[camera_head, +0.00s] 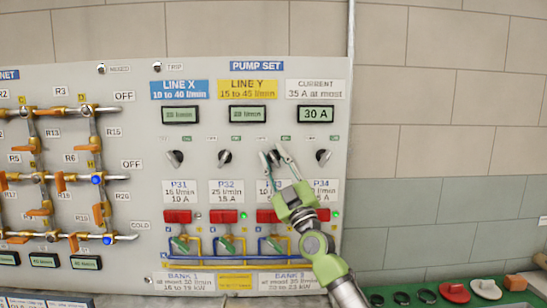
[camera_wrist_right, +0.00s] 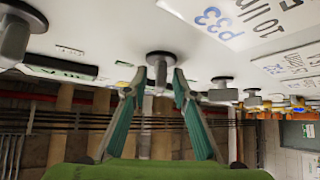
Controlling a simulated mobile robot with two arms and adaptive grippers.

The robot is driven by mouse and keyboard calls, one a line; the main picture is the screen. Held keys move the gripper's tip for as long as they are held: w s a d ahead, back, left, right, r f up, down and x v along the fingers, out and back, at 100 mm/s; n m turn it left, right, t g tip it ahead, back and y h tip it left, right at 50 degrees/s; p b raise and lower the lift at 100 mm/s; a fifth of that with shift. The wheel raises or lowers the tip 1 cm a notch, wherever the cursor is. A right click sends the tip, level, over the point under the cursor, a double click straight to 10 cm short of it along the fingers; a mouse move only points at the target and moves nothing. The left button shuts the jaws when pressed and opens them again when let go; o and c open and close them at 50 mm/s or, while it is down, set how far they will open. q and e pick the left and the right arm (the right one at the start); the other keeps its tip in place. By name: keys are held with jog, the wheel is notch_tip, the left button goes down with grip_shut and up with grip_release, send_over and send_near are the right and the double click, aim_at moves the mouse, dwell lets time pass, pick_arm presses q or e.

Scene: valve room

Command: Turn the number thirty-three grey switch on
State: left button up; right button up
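The number thirty-three grey switch (camera_head: 274,159) is a small rotary knob above the P33 label, third in the row on the panel. It also shows in the right wrist view (camera_wrist_right: 159,66), with its grey grip standing out between my fingertips. My right gripper (camera_head: 278,151) is open around this knob; a narrow gap shows beside the knob's grip, and contact is unclear. Its green fingers also fill the middle of the wrist view (camera_wrist_right: 160,75). The P33 label (camera_wrist_right: 210,17) appears upside down there and is partly covered by the gripper in the head view. My left gripper is not in view.
Neighbouring knobs P32 (camera_head: 225,157) and P34 (camera_head: 323,156) stand close on either side, with P31 (camera_head: 175,157) farther left. Orange-valved pipework (camera_head: 45,170) is at the left.

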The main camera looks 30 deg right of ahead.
grip_shut()
jog(key=shift+m+h, duration=0.5)
jog(key=shift+m, duration=0.1)
jog(key=m+g+h, duration=0.1)
jog(key=m+h, duration=0.4)
jog(key=m, duration=0.1)
jog(key=m+g+h+p, duration=0.1)
jog(key=m+h, duration=0.5)
jog(key=shift+g, duration=0.4)
jog(key=m+g+h, duration=0.2)
jog(key=m+g, duration=0.1)
jog(key=m, duration=0.1)
jog(key=m+g+h, duration=0.2)
jog(key=m+g, duration=0.1)
jog(key=m, duration=0.1)
jog(key=m+g+h+p, duration=0.1)
jog(key=m+g+h, duration=0.1)
jog(key=m+h, duration=0.1)
jog(key=shift+s+d+m+g, duration=0.15)
jog(key=shift+m+g, duration=0.25)
jog(key=shift+m, duration=0.4)
jog(key=shift+m+g+h, duration=0.3)
jog(key=shift+m+g, duration=0.1)
jog(key=shift+g, duration=0.1)
jog(key=shift+f, duration=0.1)
grip_release()
